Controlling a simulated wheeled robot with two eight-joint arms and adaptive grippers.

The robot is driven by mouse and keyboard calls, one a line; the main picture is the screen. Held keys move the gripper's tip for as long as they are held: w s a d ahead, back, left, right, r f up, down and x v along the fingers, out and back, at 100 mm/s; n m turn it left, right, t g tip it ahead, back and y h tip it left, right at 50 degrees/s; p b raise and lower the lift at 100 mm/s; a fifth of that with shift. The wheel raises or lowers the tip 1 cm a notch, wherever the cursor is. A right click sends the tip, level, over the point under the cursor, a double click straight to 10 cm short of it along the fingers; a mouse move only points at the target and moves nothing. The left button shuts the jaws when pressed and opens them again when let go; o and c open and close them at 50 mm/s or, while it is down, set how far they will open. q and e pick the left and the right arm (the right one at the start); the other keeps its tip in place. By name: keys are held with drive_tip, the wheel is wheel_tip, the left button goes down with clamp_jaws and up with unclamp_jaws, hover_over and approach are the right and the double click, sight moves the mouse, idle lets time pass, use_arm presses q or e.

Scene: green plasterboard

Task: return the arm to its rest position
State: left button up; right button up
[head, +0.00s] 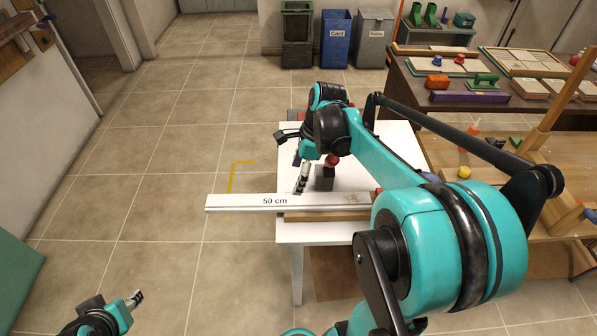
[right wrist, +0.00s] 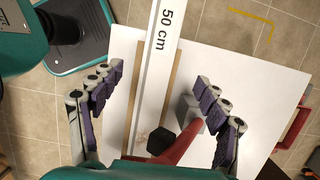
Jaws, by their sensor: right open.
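My right arm reaches forward over a small white table (head: 300,233). Its gripper (head: 302,178) points down above the table, just behind the long white bar marked "50 cm" (head: 240,203). In the right wrist view the right gripper (right wrist: 160,97) has its fingers wide apart. The bar (right wrist: 157,75), a red-handled thing with a black end (right wrist: 162,141) and a grey block (right wrist: 190,113) show between or below the fingers; no grip on them shows. My left gripper (head: 134,299) is low at the left of the head view, away from the table; its jaw opening is unclear.
The bar overhangs the table's left edge and lies along a wooden strip (head: 325,216). A wooden bench (head: 480,172) stands to the right, with a dark table (head: 430,102) behind. Bins, including a blue one (head: 336,40), stand at the back.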

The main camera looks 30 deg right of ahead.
drive_tip(key=shift+d+r, duration=0.1)
drive_tip(key=shift+r, duration=0.4)
drive_tip(key=s+a+n+t+h, duration=0.1)
drive_tip(key=s+a+n+t, duration=0.1)
drive_tip(key=n, duration=0.6)
drive_tip(key=s+a+f+n+t, duration=0.1)
drive_tip(key=s+a+n, duration=0.3)
drive_tip(key=a+n, duration=0.2)
drive_tip(key=s+a+n+t+h, duration=0.1)
drive_tip(key=a+n, duration=0.4)
drive_tip(key=n, duration=0.5)
drive_tip(key=shift+s+f+t+h, duration=0.15)
drive_tip(key=shift+s+t+h, duration=0.15)
drive_tip(key=shift+s+t, duration=0.75)
drive_tip(key=shift+s+a+g, duration=0.1)
drive_tip(key=shift+s+g, duration=0.15)
